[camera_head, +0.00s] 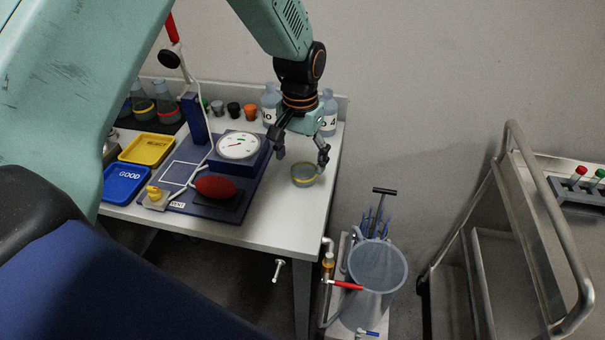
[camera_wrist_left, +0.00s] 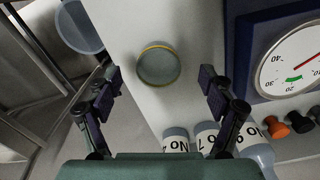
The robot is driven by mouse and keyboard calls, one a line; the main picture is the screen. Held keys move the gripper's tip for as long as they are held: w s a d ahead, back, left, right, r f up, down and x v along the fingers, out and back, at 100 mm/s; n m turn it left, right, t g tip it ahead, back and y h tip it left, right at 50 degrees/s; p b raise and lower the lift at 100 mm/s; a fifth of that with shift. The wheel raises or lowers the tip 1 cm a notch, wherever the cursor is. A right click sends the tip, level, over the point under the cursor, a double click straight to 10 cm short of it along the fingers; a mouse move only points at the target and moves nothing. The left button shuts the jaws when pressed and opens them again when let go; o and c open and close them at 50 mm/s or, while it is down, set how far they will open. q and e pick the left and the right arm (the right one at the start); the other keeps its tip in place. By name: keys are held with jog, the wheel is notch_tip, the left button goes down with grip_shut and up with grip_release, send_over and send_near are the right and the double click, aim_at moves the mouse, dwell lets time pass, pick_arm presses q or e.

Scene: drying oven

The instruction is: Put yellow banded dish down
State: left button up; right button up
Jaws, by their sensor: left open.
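The yellow banded dish (camera_head: 304,175) is a small clear glass dish with a yellow rim band. It stands upright on the white table (camera_head: 270,215) near its right end. My left gripper (camera_head: 304,160) is open above the dish, with its fingers apart and not closed on it. In the left wrist view the dish (camera_wrist_left: 158,65) lies beyond and between the open fingertips of the gripper (camera_wrist_left: 162,82), with bare table around it. Nothing is held in the gripper. My right gripper is not in view.
A dial gauge (camera_head: 239,147) on a blue base stands left of the dish. Labelled bottles (camera_head: 270,103) stand behind. Yellow (camera_head: 147,150) and blue (camera_head: 125,183) trays lie at the left. A bucket (camera_head: 377,268) stands beyond the table's right edge, near a metal cart (camera_head: 520,215).

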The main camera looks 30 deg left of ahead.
aim_at(303, 171)
pick_arm(q)
jog(key=f, duration=0.3)
jog(key=shift+w+d+f, duration=0.15)
jog(key=shift+w+d, duration=0.05)
jog(key=shift+d, duration=0.05)
jog(key=shift+w+a+f, duration=0.1)
jog(key=shift+w+f, duration=0.05)
jog(key=shift+f, duration=0.1)
jog(key=shift+c, duration=0.2)
jog(key=shift+r, duration=0.1)
jog(key=c, duration=1.3)
